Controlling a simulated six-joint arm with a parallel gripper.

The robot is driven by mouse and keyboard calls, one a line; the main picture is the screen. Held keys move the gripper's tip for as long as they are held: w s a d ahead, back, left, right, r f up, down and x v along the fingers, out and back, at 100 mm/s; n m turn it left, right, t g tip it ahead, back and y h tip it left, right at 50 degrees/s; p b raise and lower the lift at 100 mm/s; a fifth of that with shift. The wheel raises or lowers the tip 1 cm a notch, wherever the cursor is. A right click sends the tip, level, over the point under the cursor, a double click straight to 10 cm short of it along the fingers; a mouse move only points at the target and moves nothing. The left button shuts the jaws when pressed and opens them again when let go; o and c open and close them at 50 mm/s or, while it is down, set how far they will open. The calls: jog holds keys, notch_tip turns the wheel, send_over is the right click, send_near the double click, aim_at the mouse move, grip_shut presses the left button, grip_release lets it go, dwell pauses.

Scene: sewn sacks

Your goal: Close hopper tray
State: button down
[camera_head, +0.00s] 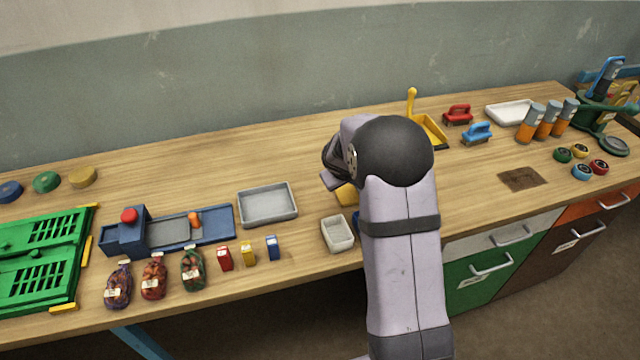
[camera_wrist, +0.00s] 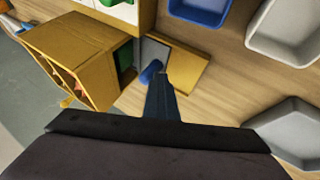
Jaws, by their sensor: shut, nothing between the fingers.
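In the wrist view a yellow box-like hopper (camera_wrist: 75,42) stands at the left, with an opening in its side. A flat yellow tray (camera_wrist: 188,72) with a grey inset extends beside it over the wood, apparently pulled out. A small blue knob (camera_wrist: 150,71) sits at the tray's near edge. My gripper (camera_wrist: 162,78) is shut and empty, its dark fingers beside the blue knob; I cannot tell whether they touch it. In the head view my arm hides the gripper and most of the hopper; only a yellow patch (camera_head: 346,195) shows.
The wrist view shows a blue bin (camera_wrist: 203,10) and two pale bins, one upper right (camera_wrist: 252,42) and one lower right. In the head view a small white bin (camera_head: 337,250) and a grey tray (camera_head: 267,222) lie left of my arm. Bare tabletop lies behind the tray.

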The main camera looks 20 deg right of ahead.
jog(key=shift+s+a+f+b, duration=0.1)
jog(key=shift+s+a+b, duration=0.05)
jog(key=shift+a+b, duration=0.3)
jog(key=a+b, duration=0.2)
jog(key=a, duration=0.1)
jog(key=shift+s+f, duration=0.1)
jog(key=shift+s, duration=0.2)
jog(key=v, duration=1)
jog(key=shift+r+b, duration=0.2)
jog(key=shift+b, duration=0.25)
jog(key=s+f+g, duration=0.1)
jog(key=s, duration=0.3)
jog(key=s+a+f+g+y, duration=0.1)
jog(key=s+f, duration=0.1)
jog(key=s, duration=0.2)
jog(key=s+a+f+g, duration=0.1)
jog(key=s+f, duration=0.1)
jog(key=s, duration=0.2)
jog(key=shift+s+f+m+y, duration=0.25)
jog(key=shift+s+m+y, duration=0.05)
jog(key=shift+s+y, duration=0.1)
jog(key=s+a+f+g+y, duration=0.1)
jog(key=s+a+f, duration=0.1)
jog(key=s, duration=0.5)
jog(key=s+a+f+g+y, duration=0.1)
jog(key=s+a+f, duration=0.1)
jog(key=s, duration=0.5)
jog(key=shift+a+f+m+g+y+p, duration=0.25)
jog(key=shift+a+m+g+y+p, duration=0.05)
jog(key=shift+a+m+g+y, duration=0.1)
